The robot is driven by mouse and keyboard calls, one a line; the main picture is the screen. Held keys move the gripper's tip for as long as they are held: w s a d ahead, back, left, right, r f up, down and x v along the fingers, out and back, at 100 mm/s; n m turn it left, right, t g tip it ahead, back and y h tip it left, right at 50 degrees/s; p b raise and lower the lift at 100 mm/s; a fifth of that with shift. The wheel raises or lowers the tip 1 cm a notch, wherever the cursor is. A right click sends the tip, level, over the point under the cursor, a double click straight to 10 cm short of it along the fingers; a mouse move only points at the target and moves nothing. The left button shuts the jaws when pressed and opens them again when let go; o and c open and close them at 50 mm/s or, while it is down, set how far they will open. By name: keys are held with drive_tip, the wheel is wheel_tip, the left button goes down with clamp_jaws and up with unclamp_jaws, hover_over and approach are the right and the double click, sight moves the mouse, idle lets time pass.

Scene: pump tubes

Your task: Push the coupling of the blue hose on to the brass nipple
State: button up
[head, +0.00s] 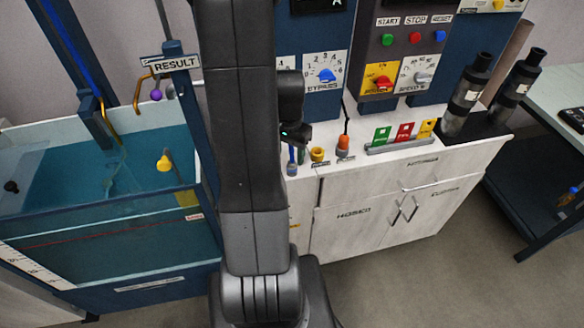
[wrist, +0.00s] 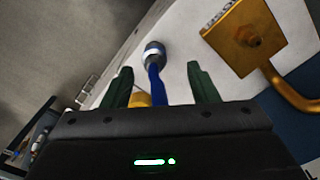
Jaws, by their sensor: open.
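The blue hose (wrist: 155,84) runs up between my gripper's fingers to a grey and blue coupling (wrist: 153,53) beyond the fingertips. My gripper (wrist: 160,72) is open, with a dark green finger on each side of the hose and visible gaps. In the head view, the coupling (head: 291,168) is at the white bench's front left, just below my gripper, whose fingertips are hard to make out. A yellow-brass block (wrist: 228,48) at upper right in the wrist view carries a small brass nipple (wrist: 249,38). The coupling is apart from it.
A yellow cup-like fitting (head: 317,155) and an orange coupling (head: 343,146) stand just right of the blue one. A bent brass pipe (wrist: 286,91) is beside the block. A water tank (head: 110,250) is left. My arm hides part of the bench.

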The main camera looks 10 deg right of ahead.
sight(292, 164)
drive_tip(key=f, duration=0.1)
drive_tip(key=f+p, duration=0.1)
drive_tip(key=f, duration=0.1)
drive_tip(key=shift+s+d+f, duration=0.2)
drive_tip(key=shift+d+f, duration=0.1)
drive_tip(key=shift+d, duration=0.1)
drive_tip(key=shift+f, duration=0.8)
drive_tip(key=c, duration=1.1)
drive_tip(key=shift+r, duration=0.1)
